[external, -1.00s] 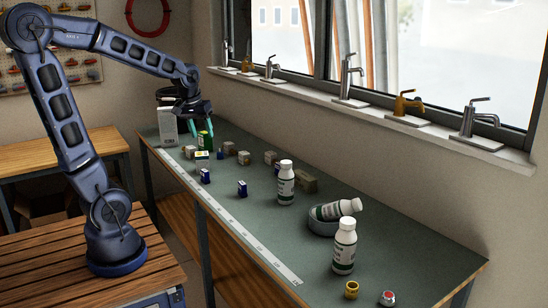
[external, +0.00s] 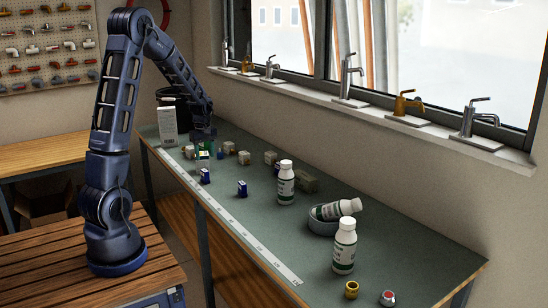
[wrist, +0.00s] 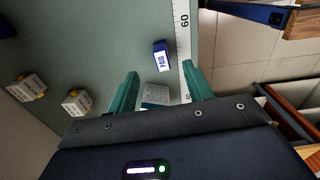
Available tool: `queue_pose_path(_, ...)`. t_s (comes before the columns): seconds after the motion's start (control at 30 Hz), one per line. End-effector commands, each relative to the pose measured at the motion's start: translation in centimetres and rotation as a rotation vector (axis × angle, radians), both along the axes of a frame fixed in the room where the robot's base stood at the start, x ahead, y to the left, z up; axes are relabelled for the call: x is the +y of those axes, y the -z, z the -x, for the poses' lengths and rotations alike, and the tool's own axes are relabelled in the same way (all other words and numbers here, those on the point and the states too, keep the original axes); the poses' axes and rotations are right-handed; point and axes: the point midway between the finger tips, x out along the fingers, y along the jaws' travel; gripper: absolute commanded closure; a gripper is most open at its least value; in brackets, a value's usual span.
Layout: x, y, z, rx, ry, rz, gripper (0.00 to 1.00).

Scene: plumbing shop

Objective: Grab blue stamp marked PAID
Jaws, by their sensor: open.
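The blue stamp marked PAID (wrist: 161,56) lies on the green bench top in the wrist view, its white label facing up. It is just beyond my fingertips, roughly centred between them and beside the white ruler strip. In the external view, a small blue block (external: 205,176) near the ruler appears to be this stamp, though its label is too small to read. My gripper (wrist: 162,78) is open, with green fingers on either side and nothing held. In the external view my gripper (external: 204,150) is low over the far part of the bench.
A pale printed item (wrist: 156,95) sits between my fingers, nearer the palm. Tan labelled blocks (wrist: 76,102) lie to the left. Another blue block (external: 242,188), white bottles (external: 286,183) and a tall white box (external: 167,125) stand on the bench. The ruler (external: 232,221) runs along its edge.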

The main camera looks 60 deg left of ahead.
Motion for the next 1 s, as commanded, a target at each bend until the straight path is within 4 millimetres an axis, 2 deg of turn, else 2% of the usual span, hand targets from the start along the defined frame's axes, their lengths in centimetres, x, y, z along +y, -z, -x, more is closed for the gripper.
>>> queue_pose_path(0.13, 1.1, 1.2, 0.0, 0.009, -0.041, 0.003, 0.49)
queue_pose_path(0.5, 1.2, 5.9, 0.0, 0.012, -0.044, 0.005, 0.49)
queue_pose_path(0.77, 1.3, 7.0, 0.0, 0.010, -0.044, 0.004, 0.49)
queue_pose_path(1.0, 1.9, 9.6, 0.0, 0.012, -0.045, 0.005, 0.49)
